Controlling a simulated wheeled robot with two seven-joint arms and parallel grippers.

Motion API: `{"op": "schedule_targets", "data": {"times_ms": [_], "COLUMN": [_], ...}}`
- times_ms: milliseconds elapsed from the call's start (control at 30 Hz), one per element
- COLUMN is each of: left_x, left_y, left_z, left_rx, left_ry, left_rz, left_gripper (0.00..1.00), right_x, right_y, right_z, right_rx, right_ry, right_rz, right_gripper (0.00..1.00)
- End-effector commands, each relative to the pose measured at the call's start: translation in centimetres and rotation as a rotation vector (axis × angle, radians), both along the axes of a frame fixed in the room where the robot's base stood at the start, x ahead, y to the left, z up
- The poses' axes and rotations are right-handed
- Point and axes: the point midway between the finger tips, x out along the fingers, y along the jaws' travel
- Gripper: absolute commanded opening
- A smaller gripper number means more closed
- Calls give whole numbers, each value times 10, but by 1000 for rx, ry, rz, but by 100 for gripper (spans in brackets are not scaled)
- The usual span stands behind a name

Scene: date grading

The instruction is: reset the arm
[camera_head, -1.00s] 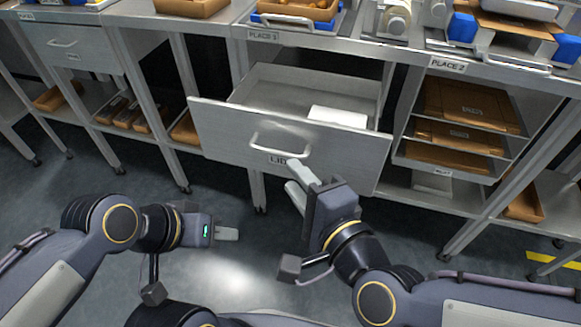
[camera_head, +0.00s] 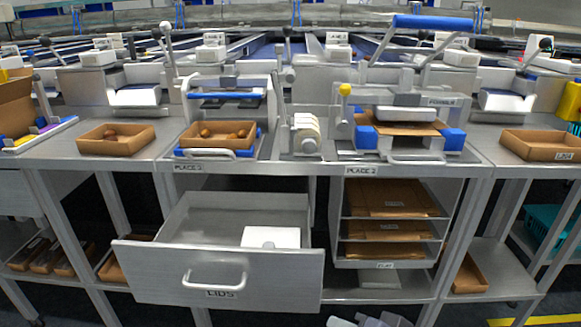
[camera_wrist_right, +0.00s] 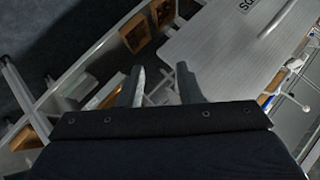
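My right gripper (camera_wrist_right: 162,84) shows in the right wrist view with its two fingers apart and nothing between them. Part of my right gripper or wrist (camera_head: 370,320) shows at the bottom edge of the head view, below the drawer. The drawer labelled LIDS (camera_head: 150,268) is pulled open in the head view, with a white lid (camera_head: 270,237) lying inside. Its grey front (camera_wrist_right: 215,45) also shows in the right wrist view, beyond the fingers and apart from them. My left gripper is in neither current view.
The bench above carries a box with dates (camera_head: 118,139), another on the PLACE 1 fixture (camera_head: 215,135), and a forming station (camera_head: 405,130) at PLACE 2. Shelves with flat brown blanks (camera_head: 390,198) stand right of the drawer. A box (camera_head: 540,145) sits at the right.

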Motion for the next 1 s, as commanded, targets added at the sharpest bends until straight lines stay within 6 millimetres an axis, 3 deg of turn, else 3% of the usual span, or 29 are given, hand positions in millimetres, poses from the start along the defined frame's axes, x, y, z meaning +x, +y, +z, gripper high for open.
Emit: {"op": "schedule_targets", "data": {"times_ms": [33,200,367,400,767,1000], "left_x": [0,0,0,0,0,0], "left_y": [0,0,0,0,0,0], "left_z": [0,0,0,7,104,202], "left_rx": [0,0,0,0,0,0], "left_ry": [0,0,0,1,0,0], "left_rz": [0,0,0,0,0,0], "left_gripper": [36,36,36,36,36,36], "right_x": [-7,-41,-80,-87,-84,-84], "right_y": [-21,-75,-111,-116,-113,-112], "right_z": [-5,-25,-41,-36,60,158], "right_rx": [-60,-227,-322,-335,-333,-332], "right_ry": [12,99,188,204,201,201], "right_rz": [2,56,113,126,131,131], "right_gripper": [32,32,32,32,32,32]}}
